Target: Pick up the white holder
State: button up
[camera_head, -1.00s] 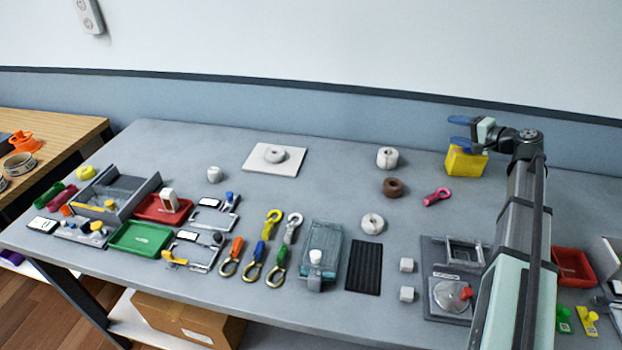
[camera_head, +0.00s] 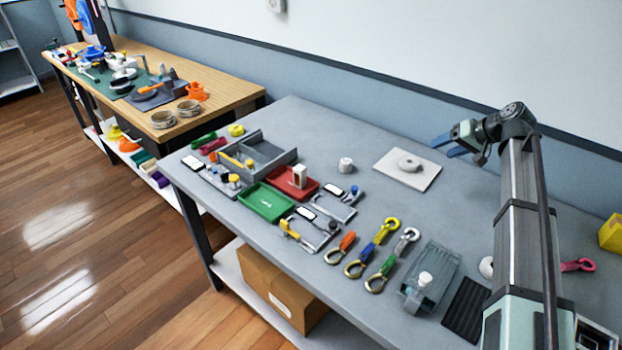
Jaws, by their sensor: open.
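Several white things lie on the grey table, and I cannot tell for sure which one is the white holder. A small white upright block (camera_head: 299,175) stands in the red tray (camera_head: 280,186). A short white round piece (camera_head: 346,165) stands alone behind it. My gripper (camera_head: 448,147), with blue fingertips, is open and empty. In the picture it is just right of the plate, apparently raised above the table.
A grey open box (camera_head: 272,155) and a green tray (camera_head: 266,203) are at the left end. Several hooks (camera_head: 380,262) lie along the front edge, beside a clear teal container (camera_head: 430,285). A yellow block (camera_head: 612,234) is at the right. The table's middle is mostly clear.

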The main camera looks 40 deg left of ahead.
jog(key=s+a+r+n+g+h, duration=0.1)
jog(key=s+a+n+h, duration=0.1)
jog(key=s+a+n, duration=0.5)
jog(key=s+a+g+h, duration=0.15)
jog(key=s+a, duration=0.35)
jog(key=a, duration=0.7)
jog(key=n+t+h, duration=0.1)
jog(key=n+h, duration=0.2)
jog(key=n, duration=0.2)
send_near(300, 167)
jog(key=f, duration=0.3)
jog(key=a+f, duration=0.1)
jog(key=f, duration=0.6)
jog(key=shift+s+a+f, duration=0.3)
jog(key=shift+a+f, duration=0.05)
jog(key=shift+a, duration=0.05)
jog(key=c, duration=1.1)
